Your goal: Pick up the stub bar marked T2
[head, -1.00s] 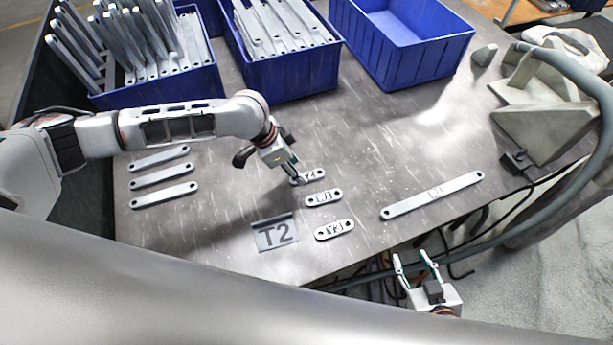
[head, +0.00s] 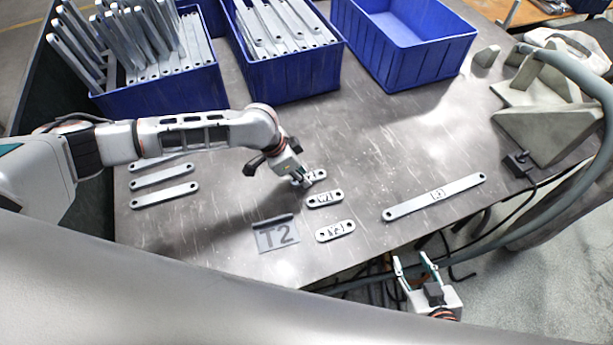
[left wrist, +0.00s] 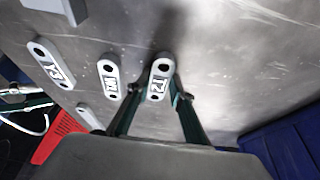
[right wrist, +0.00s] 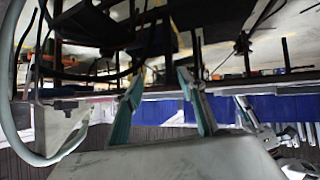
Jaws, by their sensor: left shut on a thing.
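The stub bar marked T2 (head: 318,175) is a short, flat grey bar with a hole at each end, the farthest of three short bars in a column on the bench. It also shows in the left wrist view (left wrist: 160,78), between the fingertips. My left gripper (head: 303,181) is shut on it, covering its left part in the head view. The bar is at or very near the bench top; I cannot tell whether it is lifted. My right gripper (head: 416,262) is open and empty, off the bench's front edge.
Two other short bars (head: 325,199) (head: 336,231) lie nearer. A long bar (head: 435,197) lies right, and several bars (head: 165,195) lie left. Blue bins (head: 290,82) line the back; the right one (head: 405,50) is empty.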

